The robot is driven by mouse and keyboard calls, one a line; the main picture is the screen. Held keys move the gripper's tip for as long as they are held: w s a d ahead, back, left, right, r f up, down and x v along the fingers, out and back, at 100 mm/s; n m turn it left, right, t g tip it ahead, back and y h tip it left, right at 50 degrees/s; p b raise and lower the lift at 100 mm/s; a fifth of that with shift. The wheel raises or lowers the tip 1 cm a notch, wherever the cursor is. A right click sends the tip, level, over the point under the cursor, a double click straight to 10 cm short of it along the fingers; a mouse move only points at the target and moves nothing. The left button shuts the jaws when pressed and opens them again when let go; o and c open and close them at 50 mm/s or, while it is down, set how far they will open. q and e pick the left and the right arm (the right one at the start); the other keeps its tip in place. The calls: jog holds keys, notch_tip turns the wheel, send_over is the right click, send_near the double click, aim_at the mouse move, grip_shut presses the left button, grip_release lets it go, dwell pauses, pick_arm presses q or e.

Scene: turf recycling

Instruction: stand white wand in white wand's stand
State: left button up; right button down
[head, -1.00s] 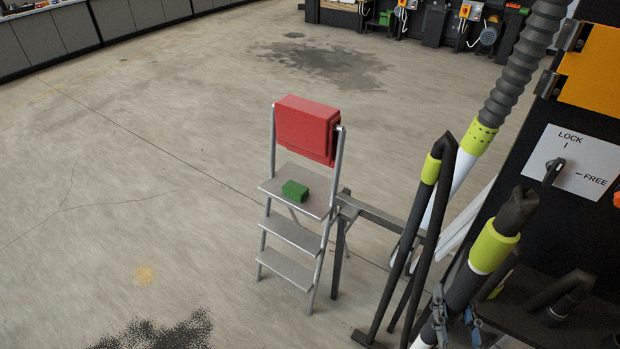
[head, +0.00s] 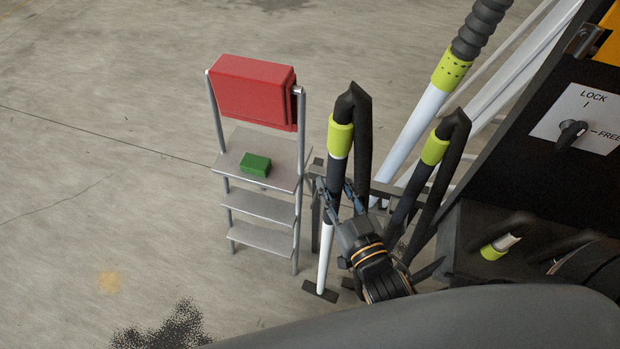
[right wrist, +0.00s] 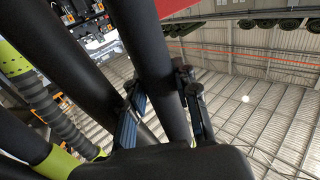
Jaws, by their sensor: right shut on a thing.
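The white wand (head: 325,245) is near the middle of the head view, close to upright. It has a white lower tube, a yellow-green band, a black bent top and a dark flat foot at floor level. My right gripper (head: 340,194) is shut on its dark tube below the band. In the right wrist view the gripper's fingers (right wrist: 163,108) close around a dark tube (right wrist: 150,65). A grey metal rail frame (head: 385,188), apparently the stand, is right behind the wand. My gripper hides part of it, and I cannot tell whether the wand sits in it. My left gripper is not in view.
Another wand with a yellow-green band (head: 435,150) stands close on the right. A hose with a white tube (head: 425,112) is behind it. A step stool (head: 262,208) with a red box (head: 253,92) and green block (head: 255,165) stands left. Floor farther left is clear.

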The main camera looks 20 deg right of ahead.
jog(key=a+f, duration=0.1)
jog(key=w+a+y+p, duration=0.1)
jog(key=w+a+f+n+y, duration=0.1)
jog(key=shift+a+f, duration=0.3)
jog(key=shift+a, duration=0.05)
